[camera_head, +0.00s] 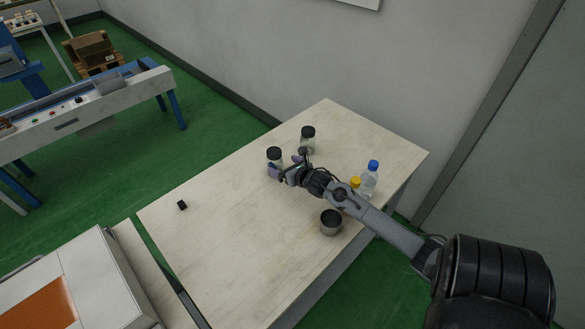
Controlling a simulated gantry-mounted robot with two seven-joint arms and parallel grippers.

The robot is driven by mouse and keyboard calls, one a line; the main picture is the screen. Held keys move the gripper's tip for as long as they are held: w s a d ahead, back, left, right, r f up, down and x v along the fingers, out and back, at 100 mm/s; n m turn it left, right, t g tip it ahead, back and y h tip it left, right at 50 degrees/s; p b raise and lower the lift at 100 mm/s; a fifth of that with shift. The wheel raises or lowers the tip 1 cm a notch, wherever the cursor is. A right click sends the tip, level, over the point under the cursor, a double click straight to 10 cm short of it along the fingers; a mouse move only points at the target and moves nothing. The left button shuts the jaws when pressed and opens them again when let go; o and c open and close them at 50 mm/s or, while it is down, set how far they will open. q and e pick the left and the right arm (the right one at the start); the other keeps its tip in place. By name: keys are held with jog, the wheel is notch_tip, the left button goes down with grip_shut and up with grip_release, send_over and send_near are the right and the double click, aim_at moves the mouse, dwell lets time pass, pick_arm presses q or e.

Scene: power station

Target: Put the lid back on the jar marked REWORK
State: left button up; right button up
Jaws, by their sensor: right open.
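Two clear jars stand on the pale wooden table (235,215). The nearer jar has a black lid (274,151) on top, and the farther jar (308,146) also has a black top. No marking can be read on either, so I cannot tell which is REWORK. My right gripper (286,165) is open at the nearer jar, its fingers in front of and beside the jar's lower part; I cannot tell whether they touch it. The gripper partly hides this jar. A small black object (182,205) lies alone at the table's left; it is too small to identify. My left gripper is not in view.
A dark grey open-topped cup (331,223) stands near the table's front right edge. A blue-capped clear bottle (370,177) and a yellow-capped item (355,183) stand behind my right forearm. The table's left middle is mostly clear. A wall rises behind the table.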

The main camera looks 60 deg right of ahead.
jog(key=shift+p+v, duration=0.3)
jog(key=shift+v, duration=2.05)
